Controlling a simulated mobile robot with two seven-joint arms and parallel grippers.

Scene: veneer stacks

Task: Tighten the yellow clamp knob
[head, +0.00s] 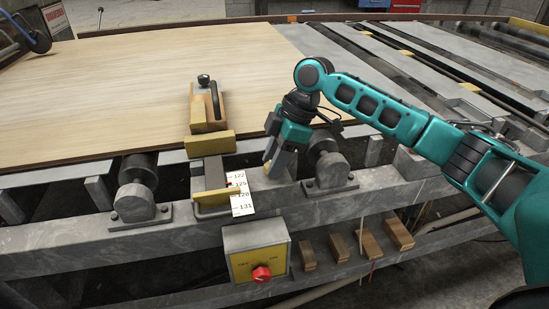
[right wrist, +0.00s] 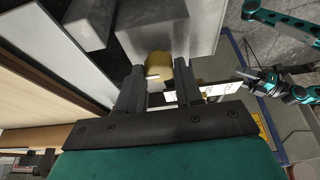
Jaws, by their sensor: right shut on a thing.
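The yellow clamp knob (right wrist: 159,68) shows between my right fingertips in the right wrist view, with a pale mark on its face. A small bit of yellow (head: 266,168) shows by the fingers in the head view; the rest is hidden. My right gripper (head: 281,166) points down at the rail and is shut on the knob. A white number strip (head: 241,196) with a red mark near its upper numbers stands left of it, beside yellow bars. My left gripper (right wrist: 245,76) shows small at the right of the right wrist view; its jaws are unclear.
A wooden sheet (head: 120,90) covers the bench at left. A block with a dark handle (head: 207,102) lies on it. Metal bearing blocks (head: 330,172) flank the clamp. A yellow box (head: 257,252) with a red dial and several wooden blocks (head: 370,246) sit below.

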